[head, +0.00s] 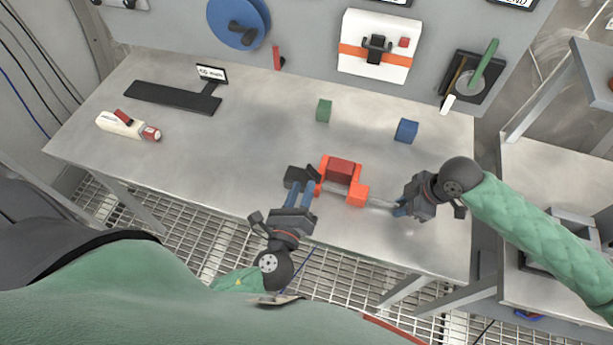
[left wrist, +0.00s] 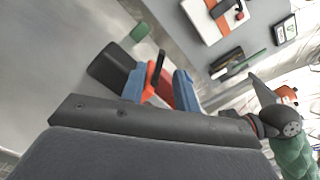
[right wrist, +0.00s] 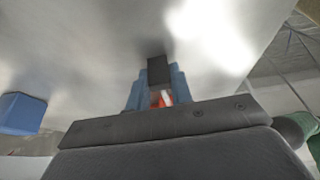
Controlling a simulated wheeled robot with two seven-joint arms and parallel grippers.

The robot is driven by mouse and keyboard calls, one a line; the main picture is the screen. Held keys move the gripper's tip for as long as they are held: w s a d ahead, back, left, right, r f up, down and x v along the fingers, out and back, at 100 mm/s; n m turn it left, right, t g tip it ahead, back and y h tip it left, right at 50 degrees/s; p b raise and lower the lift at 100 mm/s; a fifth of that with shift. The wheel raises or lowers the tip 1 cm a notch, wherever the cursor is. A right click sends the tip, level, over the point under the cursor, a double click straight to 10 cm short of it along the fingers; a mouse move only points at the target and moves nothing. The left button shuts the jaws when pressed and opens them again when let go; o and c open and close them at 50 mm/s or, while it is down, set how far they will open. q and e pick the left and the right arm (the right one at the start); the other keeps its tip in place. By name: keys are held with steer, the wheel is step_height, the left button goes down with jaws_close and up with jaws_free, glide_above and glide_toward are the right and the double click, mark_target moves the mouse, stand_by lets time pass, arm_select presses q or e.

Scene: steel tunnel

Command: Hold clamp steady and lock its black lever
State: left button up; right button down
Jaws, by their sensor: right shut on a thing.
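The clamp (head: 342,170) is orange-red with a pale metal bar running right, and it sits near the table's front edge. A black block (head: 297,175) is at its left end and also shows in the left wrist view (left wrist: 109,65). My right gripper (head: 400,208) is shut on the clamp's right end; in the right wrist view a black piece (right wrist: 158,70) lies between its fingers. My left gripper (head: 303,188) is open at the clamp's left end. In the left wrist view the thin black lever (left wrist: 155,68) stands between its parted blue fingers; contact cannot be told.
A green block (head: 323,111) and a blue block (head: 406,131) stand behind the clamp. A white and red tool (head: 128,126) and a black flat stand (head: 175,97) lie at the left. The left middle of the table (head: 230,140) is clear.

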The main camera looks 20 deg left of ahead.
arm_select(q)
steer(key=shift+s, duration=1.75)
arm_select(e)
steer(key=c, duration=1.2)
jaws_free()
steer(key=shift+o, duration=0.2)
